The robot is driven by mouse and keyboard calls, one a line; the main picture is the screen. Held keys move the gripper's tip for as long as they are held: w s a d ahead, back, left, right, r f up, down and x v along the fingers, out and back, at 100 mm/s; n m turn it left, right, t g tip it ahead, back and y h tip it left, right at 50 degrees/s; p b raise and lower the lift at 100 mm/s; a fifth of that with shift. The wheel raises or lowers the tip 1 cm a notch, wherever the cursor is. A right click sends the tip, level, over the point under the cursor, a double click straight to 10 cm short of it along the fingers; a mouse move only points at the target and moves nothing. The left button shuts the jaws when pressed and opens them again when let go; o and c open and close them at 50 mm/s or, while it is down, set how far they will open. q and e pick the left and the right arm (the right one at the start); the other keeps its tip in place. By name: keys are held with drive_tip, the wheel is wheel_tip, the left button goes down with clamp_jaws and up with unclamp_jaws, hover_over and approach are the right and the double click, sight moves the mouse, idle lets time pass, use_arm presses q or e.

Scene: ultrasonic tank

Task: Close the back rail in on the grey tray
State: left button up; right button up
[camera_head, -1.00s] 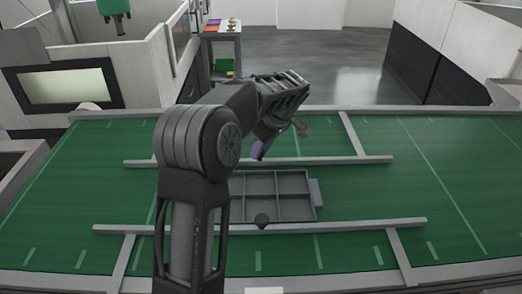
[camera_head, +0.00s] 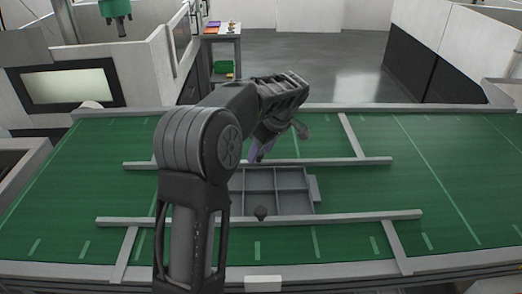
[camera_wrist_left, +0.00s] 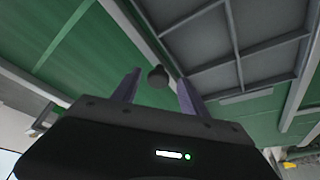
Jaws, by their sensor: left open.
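The grey tray (camera_head: 277,191), divided into compartments, lies flat on the green belt between two rails. The back rail (camera_head: 340,160) runs along its far side with a narrow gap; the front rail (camera_head: 350,217) lies close along its near side. My left gripper (camera_head: 258,153) is at the back rail, fingers pointing down. In the left wrist view my open gripper (camera_wrist_left: 158,79) has a dark round knob (camera_wrist_left: 157,74) between its two purple fingers, with room on both sides. The tray (camera_wrist_left: 215,42) is at upper right there. My arm hides part of the tray and rails. My right gripper is out of view.
The front rail also carries a dark knob (camera_head: 261,212). Crossbars join the rails to the belt edges. The green belt (camera_head: 440,180) is clear to the right. A small table (camera_head: 222,45) with items stands far behind.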

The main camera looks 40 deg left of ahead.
use_arm(q)
drive_tip(key=b+v, duration=0.1)
drive_tip(key=v, duration=0.6)
drive_tip(key=shift+d+r, duration=0.2)
drive_tip(key=shift+r, duration=0.1)
